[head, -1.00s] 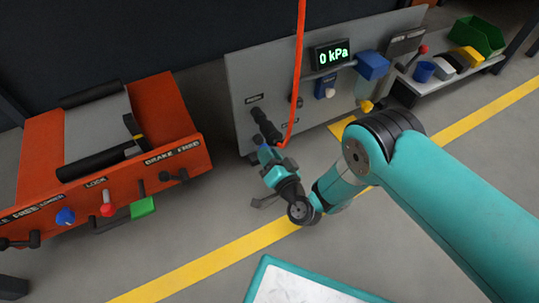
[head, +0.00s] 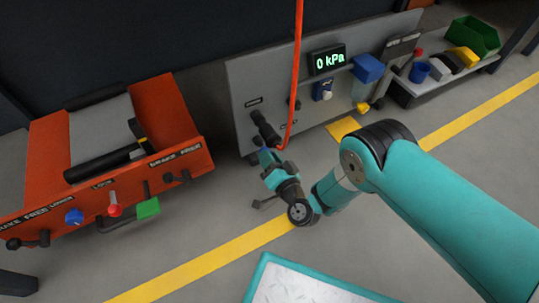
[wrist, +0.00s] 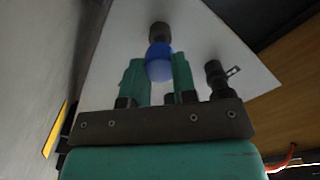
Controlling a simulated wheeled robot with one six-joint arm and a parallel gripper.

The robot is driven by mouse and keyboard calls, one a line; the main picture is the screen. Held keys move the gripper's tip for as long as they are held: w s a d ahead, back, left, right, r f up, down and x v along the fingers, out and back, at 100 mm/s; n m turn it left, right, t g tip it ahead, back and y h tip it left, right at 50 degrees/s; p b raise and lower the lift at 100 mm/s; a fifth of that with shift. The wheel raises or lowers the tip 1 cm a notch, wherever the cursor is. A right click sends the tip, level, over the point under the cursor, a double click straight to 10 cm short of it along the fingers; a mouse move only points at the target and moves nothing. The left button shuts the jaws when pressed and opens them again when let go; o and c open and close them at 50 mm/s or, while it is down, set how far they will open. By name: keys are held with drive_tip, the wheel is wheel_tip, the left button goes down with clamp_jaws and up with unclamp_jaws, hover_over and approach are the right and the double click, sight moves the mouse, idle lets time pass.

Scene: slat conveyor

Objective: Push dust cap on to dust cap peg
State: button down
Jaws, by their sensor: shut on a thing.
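The blue dust cap (wrist: 159,66) is between the green fingers of my gripper (wrist: 158,85) in the wrist view, and the fingers are shut on it. A dark round peg (wrist: 159,32) on the pale panel stands straight beyond the cap and lines up with it. The two overlap in the picture, so I cannot tell whether they touch. In the head view my gripper (head: 268,160) is low in front of the panel's left part, and a little blue shows at its tip.
A dark fitting (wrist: 216,78) sticks out right of my gripper. The grey panel (head: 240,85) has a 0 kPa display (head: 327,60). A red hose (head: 298,60) hangs before it. An orange cart (head: 180,115) stands left. A shelf (head: 435,84) with bins stands right.

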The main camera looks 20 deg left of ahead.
drive_tip(key=shift+s+d+p, duration=0.25)
drive_tip(key=shift+p, duration=0.85)
drive_tip(key=w+d+r+m+t+h+p, duration=0.25)
drive_tip(key=w+d+r+p, duration=0.35)
drive_tip(key=w+d+r, duration=0.45)
drive_tip(key=w+d+r+m+t+h+p, duration=0.3)
drive_tip(key=w+d+r+p, duration=0.4)
drive_tip(key=r, duration=0.6)
drive_tip(key=s+d+r+m+h+p, duration=0.1)
drive_tip(key=d+r+m+h+p, duration=0.6)
drive_tip(key=d+r, duration=1.9)
wheel_tip(320, 180, up, 37)
drive_tip(key=d+n+h+p, duration=0.1)
drive_tip(key=n+p, duration=0.1)
drive_tip(key=p, duration=3.7)
drive_tip(key=shift+s+d+f+t, duration=0.15)
drive_tip(key=shift+d+t, duration=0.2)
drive_tip(key=shift+t, duration=0.1)
drive_tip(key=shift+n, duration=0.25)
